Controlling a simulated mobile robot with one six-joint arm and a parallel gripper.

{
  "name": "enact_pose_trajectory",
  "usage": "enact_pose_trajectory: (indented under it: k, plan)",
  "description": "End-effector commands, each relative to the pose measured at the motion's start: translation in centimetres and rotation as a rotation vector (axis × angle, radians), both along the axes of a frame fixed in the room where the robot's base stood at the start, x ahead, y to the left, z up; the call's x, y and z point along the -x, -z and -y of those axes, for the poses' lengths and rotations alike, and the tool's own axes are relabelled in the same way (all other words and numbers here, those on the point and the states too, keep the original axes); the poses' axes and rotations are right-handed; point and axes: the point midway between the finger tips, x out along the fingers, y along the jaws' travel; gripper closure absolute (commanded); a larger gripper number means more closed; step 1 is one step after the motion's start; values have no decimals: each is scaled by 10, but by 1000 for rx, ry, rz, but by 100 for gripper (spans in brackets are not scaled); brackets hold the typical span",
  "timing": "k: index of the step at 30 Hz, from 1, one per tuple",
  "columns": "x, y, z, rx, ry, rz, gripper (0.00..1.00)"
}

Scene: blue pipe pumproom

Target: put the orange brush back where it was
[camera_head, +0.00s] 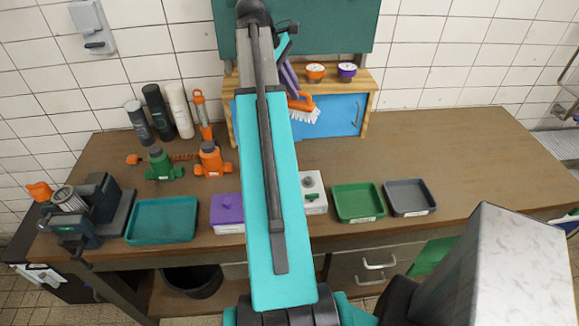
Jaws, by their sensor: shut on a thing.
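The orange brush (302,104) shows just right of my arm, with its white bristles pointing down and to the right. It appears in front of the blue door of the wooden shelf unit. My gripper (292,86), with purple fingers, is shut on the brush, seen at its orange part. My arm hides the left part of the brush and much of the gripper. I cannot tell whether the brush touches the shelf unit or hangs in front of it.
The wooden shelf unit (368,78) carries an orange gauge (315,72) and a purple gauge (347,70). Green (357,202) and grey (409,197) trays lie on the bench at right, a teal tray (162,219) at left. Bottles and valves stand back left. The bench's right side is clear.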

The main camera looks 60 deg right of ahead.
Motion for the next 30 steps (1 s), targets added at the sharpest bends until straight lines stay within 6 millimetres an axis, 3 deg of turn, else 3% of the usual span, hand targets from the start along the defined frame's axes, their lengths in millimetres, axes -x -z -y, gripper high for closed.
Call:
enact_pose_trajectory:
  k: [1, 15, 30]
  plan:
    - [-4, 11, -3, 0, -5, -1, 100]
    - [-40, 56, -27, -3, -69, -6, 100]
    - [-50, 63, -32, -3, -87, -7, 100]
